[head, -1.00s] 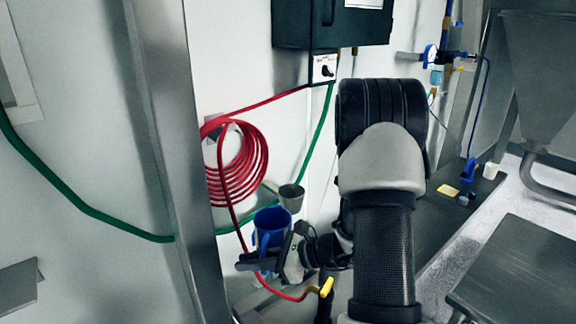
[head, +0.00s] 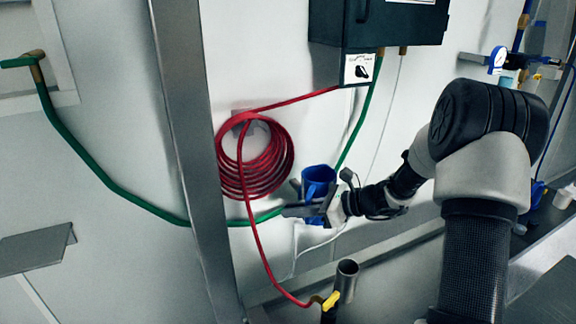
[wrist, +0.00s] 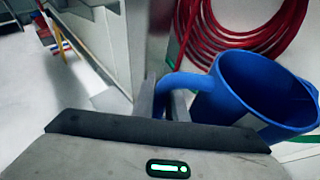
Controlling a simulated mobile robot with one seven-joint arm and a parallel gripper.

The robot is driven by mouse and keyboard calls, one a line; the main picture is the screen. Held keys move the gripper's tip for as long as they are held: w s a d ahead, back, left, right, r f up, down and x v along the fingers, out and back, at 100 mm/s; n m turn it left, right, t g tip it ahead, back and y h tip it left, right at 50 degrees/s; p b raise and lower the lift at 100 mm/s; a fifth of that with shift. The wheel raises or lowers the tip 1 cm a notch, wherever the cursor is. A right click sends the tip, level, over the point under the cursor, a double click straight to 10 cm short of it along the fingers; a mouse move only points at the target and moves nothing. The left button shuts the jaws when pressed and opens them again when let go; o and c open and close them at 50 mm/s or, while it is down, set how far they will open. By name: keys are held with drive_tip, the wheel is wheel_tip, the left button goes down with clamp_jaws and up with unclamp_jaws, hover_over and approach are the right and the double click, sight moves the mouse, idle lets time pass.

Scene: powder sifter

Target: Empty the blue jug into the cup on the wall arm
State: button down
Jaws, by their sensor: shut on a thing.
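The blue jug (head: 318,181) is near the wall, right of the red hose coil, and looks about upright. My gripper (head: 309,208) is shut on the jug's handle, with the jug off the ground. In the wrist view the jug (wrist: 262,95) stands to the right, and its handle (wrist: 185,80) passes between my fingers (wrist: 168,104). I see blue inner wall through its mouth but cannot see what lies at the bottom. A small grey edge shows just left of the jug in the head view; I cannot tell whether it is the cup on the wall arm, which is otherwise hidden.
A red hose coil (head: 254,160) hangs on the wall left of the jug. A steel post (head: 188,150) stands further left. A dark cabinet (head: 372,24) is above. A green hose (head: 100,212) runs along the wall.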

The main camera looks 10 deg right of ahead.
drive_tip(key=w+a+r+m+p, duration=0.1)
drive_tip(key=w+a+r, duration=0.1)
drive_tip(key=w+r, duration=0.3)
drive_tip(key=shift+w+a+r, duration=0.25)
drive_tip(key=shift+w+r, duration=0.15)
drive_tip(key=shift+w, duration=0.55)
drive_tip(key=shift+s+r+p, duration=0.1)
drive_tip(key=shift+r+p, duration=0.05)
drive_tip(key=shift+p, duration=0.95)
drive_tip(key=shift+m, duration=0.3)
drive_tip(key=shift+s+a+r+g+y+p, duration=0.15)
drive_tip(key=shift+r+g+y+p, duration=0.2)
drive_tip(key=shift+p, duration=0.75)
drive_tip(key=shift+m, duration=0.3)
